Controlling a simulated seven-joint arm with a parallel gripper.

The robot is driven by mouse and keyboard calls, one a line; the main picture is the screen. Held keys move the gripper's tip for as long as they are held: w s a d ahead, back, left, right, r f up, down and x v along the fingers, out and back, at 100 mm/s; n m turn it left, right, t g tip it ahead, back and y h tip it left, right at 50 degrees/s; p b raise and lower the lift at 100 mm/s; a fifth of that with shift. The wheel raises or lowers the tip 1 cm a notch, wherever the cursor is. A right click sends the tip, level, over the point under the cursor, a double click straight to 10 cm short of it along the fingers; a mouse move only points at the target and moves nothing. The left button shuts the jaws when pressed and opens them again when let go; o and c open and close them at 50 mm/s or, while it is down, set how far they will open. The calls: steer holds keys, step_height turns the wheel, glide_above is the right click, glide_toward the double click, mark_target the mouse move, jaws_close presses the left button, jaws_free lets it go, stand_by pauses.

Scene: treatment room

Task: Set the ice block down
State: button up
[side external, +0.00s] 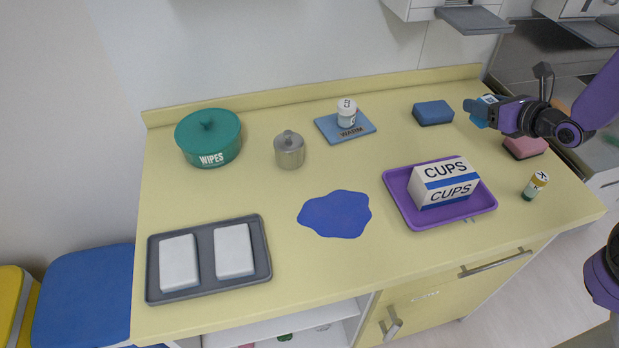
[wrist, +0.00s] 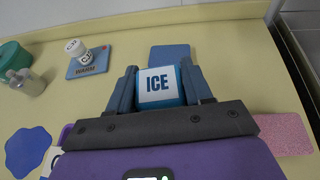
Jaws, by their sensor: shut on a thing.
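The ice block (wrist: 158,88) is a white and blue block labelled ICE. My gripper (wrist: 160,88) is shut on it, with one finger on each side. In the side external view my gripper (side external: 484,112) is at the right, above the back right part of the counter. The ice block (side external: 490,98) shows there only in small part, mostly hidden by the fingers. It appears held above the counter, near a blue sponge (side external: 433,113) and a pink sponge (side external: 524,147).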

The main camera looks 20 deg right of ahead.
steer(key=a+r+n+g+y, duration=0.25)
steer(key=a+n+y, duration=0.45)
steer(key=a, duration=1.7)
steer(key=s+a+n+g+y, duration=0.2)
steer(key=s+a+g, duration=0.15)
steer(key=a, duration=0.55)
steer(key=s+a+n+g+y, duration=0.25)
steer(key=s+a, duration=0.25)
steer(key=a, duration=0.4)
steer(key=shift+n+t+h, duration=0.25)
steer(key=shift+t+h, duration=0.1)
steer(key=w+a+f, duration=0.8)
steer(key=a+f, duration=0.1)
steer(key=shift+w+a, duration=0.25)
steer(key=shift+w, duration=0.05)
steer(key=shift+w+a+f, duration=0.15)
steer(key=shift+f, duration=1.55)
steer(key=shift+f, duration=0.15)
